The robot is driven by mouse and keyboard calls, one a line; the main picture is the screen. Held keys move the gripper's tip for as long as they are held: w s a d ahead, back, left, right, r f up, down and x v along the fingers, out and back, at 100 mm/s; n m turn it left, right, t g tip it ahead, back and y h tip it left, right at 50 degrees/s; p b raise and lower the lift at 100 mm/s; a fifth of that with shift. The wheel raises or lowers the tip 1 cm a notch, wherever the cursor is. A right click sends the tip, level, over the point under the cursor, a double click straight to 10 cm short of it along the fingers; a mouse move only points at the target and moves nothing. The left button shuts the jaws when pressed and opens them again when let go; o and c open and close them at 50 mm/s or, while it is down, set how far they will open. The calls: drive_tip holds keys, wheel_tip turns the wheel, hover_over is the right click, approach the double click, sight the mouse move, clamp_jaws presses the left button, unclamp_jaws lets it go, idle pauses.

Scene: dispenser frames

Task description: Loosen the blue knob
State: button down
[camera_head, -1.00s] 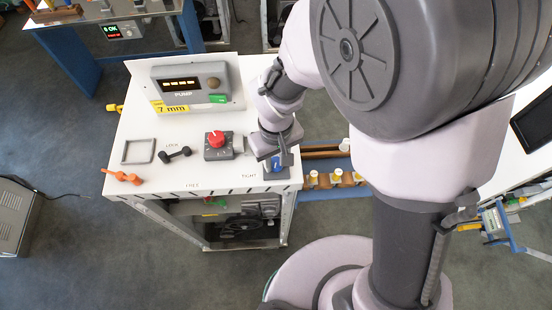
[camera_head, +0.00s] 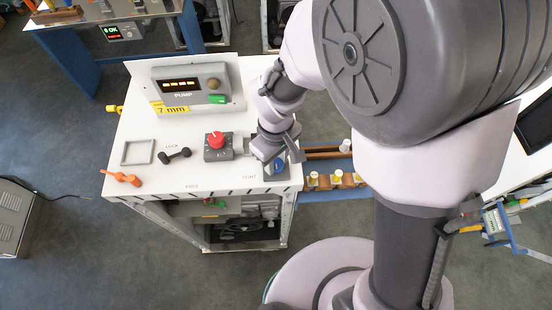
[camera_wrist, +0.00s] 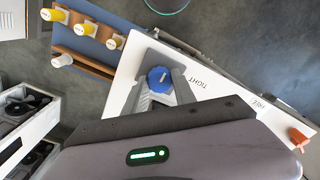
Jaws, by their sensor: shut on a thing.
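The blue knob (camera_head: 279,167) is at the front right corner of the white bench top, by the word TIGHT. In the wrist view it is a blue scalloped round knob (camera_wrist: 159,79) on a grey base. My gripper (camera_wrist: 160,86) has its grey fingers on either side of the knob and is shut on it. In the head view my gripper (camera_head: 281,158) reaches down over the knob from above and partly hides its base. No pointer on the knob can be made out.
A red knob (camera_head: 216,140) on a grey box stands just left of my gripper. A dark dumbbell-shaped part (camera_head: 174,155), a grey square frame (camera_head: 138,152) and an orange part (camera_head: 122,178) lie further left. The pump panel (camera_head: 190,83) stands behind. A rack of capped vials (camera_head: 337,178) is at right.

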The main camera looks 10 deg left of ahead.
drive_tip(key=shift+w, duration=0.1)
drive_tip(key=c, duration=1)
unclamp_jaws()
wheel_tip(320, 180, up, 18)
drive_tip(key=shift+f+p, duration=0.25)
drive_tip(key=shift+p, duration=0.75)
drive_tip(key=m+t+y+b, duration=0.2)
drive_tip(key=m+b, duration=0.5)
drive_tip(key=b, duration=1.1)
approach(276, 163)
drive_tip(key=d+f, duration=0.4)
drive_tip(key=d, duration=0.3)
drive_tip(key=s+d+f+m+t+b, duration=0.1)
drive_tip(key=s+d+f+m+b, duration=0.1)
drive_tip(key=f+b, duration=0.2)
drive_tip(key=s+d+f+m+t+b, duration=0.1)
drive_tip(key=d+f+m+b, duration=0.1)
drive_tip(key=f+m+b, duration=0.1)
drive_tip(key=s+d+f+m+t+b, duration=0.1)
drive_tip(key=s+d+f+m+b, duration=0.1)
drive_tip(key=f+b, duration=0.3)
drive_tip(key=shift+s+d+m+t+b, duration=0.4)
drive_tip(key=shift+d+m+b, duration=0.15)
drive_tip(key=shift+b, duration=0.3)
